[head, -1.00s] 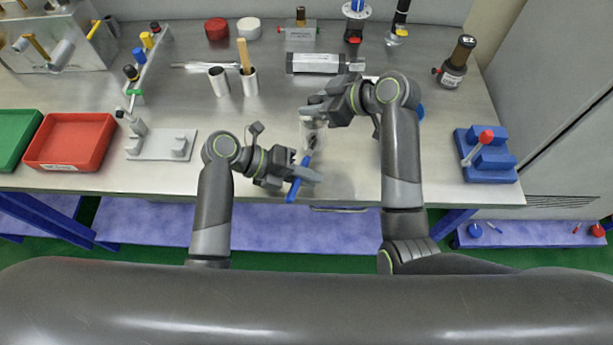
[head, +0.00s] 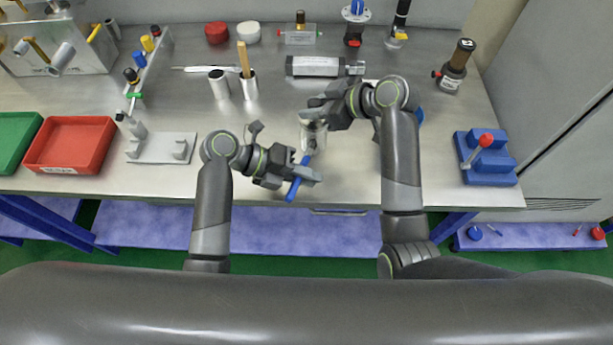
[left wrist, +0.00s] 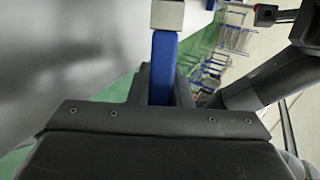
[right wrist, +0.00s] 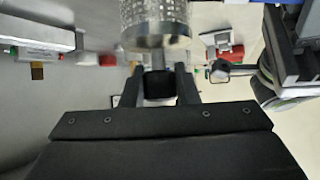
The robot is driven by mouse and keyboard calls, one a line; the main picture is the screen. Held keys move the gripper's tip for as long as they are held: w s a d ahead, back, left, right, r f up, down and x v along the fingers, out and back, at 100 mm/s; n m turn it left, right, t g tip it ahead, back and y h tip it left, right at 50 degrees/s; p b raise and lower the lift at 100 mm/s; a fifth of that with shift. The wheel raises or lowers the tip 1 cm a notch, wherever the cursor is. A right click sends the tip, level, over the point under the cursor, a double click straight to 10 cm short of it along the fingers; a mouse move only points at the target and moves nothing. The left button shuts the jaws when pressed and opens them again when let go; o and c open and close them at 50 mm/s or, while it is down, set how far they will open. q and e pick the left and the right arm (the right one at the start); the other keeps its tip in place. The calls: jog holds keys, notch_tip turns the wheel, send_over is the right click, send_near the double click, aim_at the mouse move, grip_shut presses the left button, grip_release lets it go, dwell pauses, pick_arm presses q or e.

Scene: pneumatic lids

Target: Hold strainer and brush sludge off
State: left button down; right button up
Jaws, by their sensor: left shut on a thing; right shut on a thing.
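The strainer (head: 314,136) is a perforated metal cylinder under my right gripper (head: 312,110), which is shut on it. Its holes show clearly in the right wrist view (right wrist: 155,14), where the jaws close on a dark part below the mesh. The brush (head: 296,188) has a blue handle, and my left gripper (head: 308,176) is shut on it. Its blue handle and silver collar also show in the left wrist view (left wrist: 164,65). The brush's far end points up towards the strainer's lower end; I cannot tell whether they touch. No sludge can be made out.
A red tray (head: 110,150) and a green tray (head: 14,165) lie at the left, beside a grey cradle (head: 160,158). A blue fixture with a red knob (head: 490,160) is at the right.

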pick_arm(q)
jog(key=shift+r, duration=0.25)
jog(key=shift+w+r, duration=0.1)
jog(key=shift+r, duration=0.3)
jog(key=shift+f, duration=0.65)
jog(key=shift+f, duration=0.6)
jog(key=shift+f, duration=0.1)
jog(key=shift+f, duration=0.55)
jog(key=shift+f, duration=0.1)
